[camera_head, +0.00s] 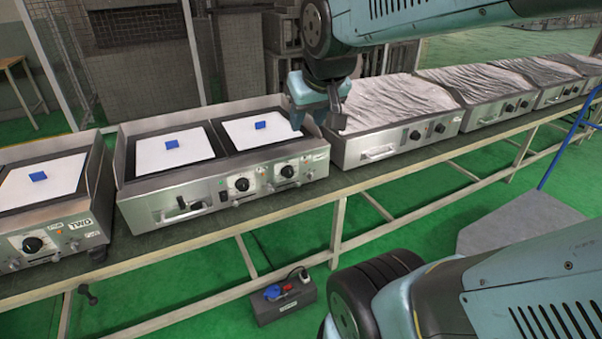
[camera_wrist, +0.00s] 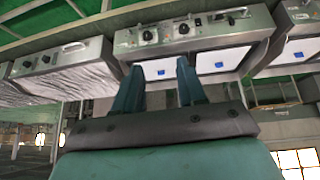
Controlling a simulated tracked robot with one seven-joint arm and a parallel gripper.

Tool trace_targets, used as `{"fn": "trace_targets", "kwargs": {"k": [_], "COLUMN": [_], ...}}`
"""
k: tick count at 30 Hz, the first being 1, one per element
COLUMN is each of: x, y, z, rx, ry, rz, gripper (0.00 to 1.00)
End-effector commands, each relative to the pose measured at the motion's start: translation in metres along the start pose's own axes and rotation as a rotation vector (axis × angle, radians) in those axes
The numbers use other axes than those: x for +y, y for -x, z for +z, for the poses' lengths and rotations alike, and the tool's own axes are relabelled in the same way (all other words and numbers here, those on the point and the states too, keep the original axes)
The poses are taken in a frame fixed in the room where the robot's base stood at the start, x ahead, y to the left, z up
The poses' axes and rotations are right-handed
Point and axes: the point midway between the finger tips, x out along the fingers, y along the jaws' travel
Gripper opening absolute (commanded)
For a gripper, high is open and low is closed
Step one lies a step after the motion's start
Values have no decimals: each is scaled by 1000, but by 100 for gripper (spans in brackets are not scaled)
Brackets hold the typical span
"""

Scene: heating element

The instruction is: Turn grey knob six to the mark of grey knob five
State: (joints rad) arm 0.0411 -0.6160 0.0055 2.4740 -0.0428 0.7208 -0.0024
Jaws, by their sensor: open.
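A steel heating unit (camera_head: 220,187) with two white plates stands in the middle of the head view. Its front panel has two dark round knobs, a left one (camera_head: 241,184) and a right one (camera_head: 287,170), each on a pale dial. The wrist view shows this unit upside down, with its knobs (camera_wrist: 147,35) and (camera_wrist: 183,28). I cannot read the knob numbers or marks. My gripper (camera_head: 318,120) is open and empty above the unit's right end, apart from the knobs. Its two fingers (camera_wrist: 160,68) point towards the unit in the wrist view.
A unit with one knob (camera_head: 33,244) stands at the left. Foil-covered units, the nearest (camera_head: 395,110) with two knobs, run along the bench to the right. Blue blocks (camera_head: 172,144) lie on the white plates. A socket box (camera_head: 285,299) lies below. The space before the panels is free.

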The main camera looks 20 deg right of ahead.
Motion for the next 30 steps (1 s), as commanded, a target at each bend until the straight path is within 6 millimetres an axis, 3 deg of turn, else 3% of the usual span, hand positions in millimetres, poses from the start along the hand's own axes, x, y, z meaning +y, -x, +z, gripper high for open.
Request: {"fn": "trace_targets", "kwargs": {"k": [6,15,24,30], "x": [26,63,99,123], "y": [-53,-130,-214,-271], "z": [-55,-114,-152,-164], "rx": [76,189,301,375], "ry": [14,51,96,125], "rz": [56,108,129,129], "gripper": [40,40,40,40]}}
